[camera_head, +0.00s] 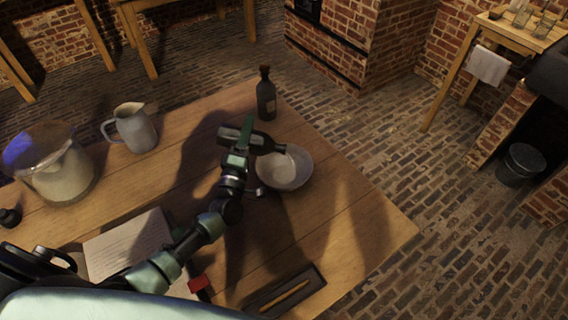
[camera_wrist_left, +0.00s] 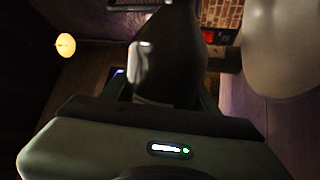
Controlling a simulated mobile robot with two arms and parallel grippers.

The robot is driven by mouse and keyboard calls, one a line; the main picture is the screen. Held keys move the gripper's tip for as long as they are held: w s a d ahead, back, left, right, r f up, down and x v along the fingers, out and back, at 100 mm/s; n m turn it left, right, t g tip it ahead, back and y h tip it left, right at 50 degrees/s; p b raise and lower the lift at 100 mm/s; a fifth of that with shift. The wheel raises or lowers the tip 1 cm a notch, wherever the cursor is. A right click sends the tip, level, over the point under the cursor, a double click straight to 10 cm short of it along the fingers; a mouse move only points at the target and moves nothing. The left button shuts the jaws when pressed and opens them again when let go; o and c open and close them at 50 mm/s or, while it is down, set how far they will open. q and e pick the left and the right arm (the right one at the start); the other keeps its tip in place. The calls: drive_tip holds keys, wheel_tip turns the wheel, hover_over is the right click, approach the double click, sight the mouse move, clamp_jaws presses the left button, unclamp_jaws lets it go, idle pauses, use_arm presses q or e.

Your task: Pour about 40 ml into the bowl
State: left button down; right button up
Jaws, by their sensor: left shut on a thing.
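My left gripper (camera_head: 243,138) is shut on a dark bottle (camera_head: 264,143) and holds it tipped nearly level above the table. The bottle's neck points right, and its mouth is over the near-white bowl (camera_head: 287,178). Any stream of liquid and the level in the bowl are too small or dark to tell. In the left wrist view the dark bottle (camera_wrist_left: 172,62) sits between the fingers, and the pale bowl (camera_wrist_left: 285,50) shows at the right edge. My right gripper is not in view.
A second dark bottle (camera_head: 266,98) stands upright behind the bowl. A grey jug (camera_head: 134,130) and a large glass jar (camera_head: 62,175) stand to the left. An open notebook (camera_head: 125,243) and a dark tray with a pencil (camera_head: 287,292) lie near. The table's right corner is clear.

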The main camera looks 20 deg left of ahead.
sight(238, 128)
use_arm(q)
drive_tip(key=shift+s+a+r, duration=0.1)
drive_tip(key=shift+s+a, duration=0.05)
drive_tip(key=shift+a, duration=1.4)
drive_tip(key=shift+a, duration=0.15)
drive_tip(key=r+n, duration=0.1)
drive_tip(key=n+y+p, duration=0.1)
drive_tip(key=n, duration=0.1)
drive_tip(key=shift+a+r, duration=0.3)
drive_tip(key=shift+r, duration=0.05)
drive_tip(key=shift+f+n+y+b, duration=0.3)
drive_tip(key=shift+n+y+b, duration=0.1)
drive_tip(key=shift+n, duration=0.6)
drive_tip(key=shift+d+f+n+y, duration=0.15)
drive_tip(key=shift+d+n+y, duration=0.3)
drive_tip(key=shift+n, duration=0.55)
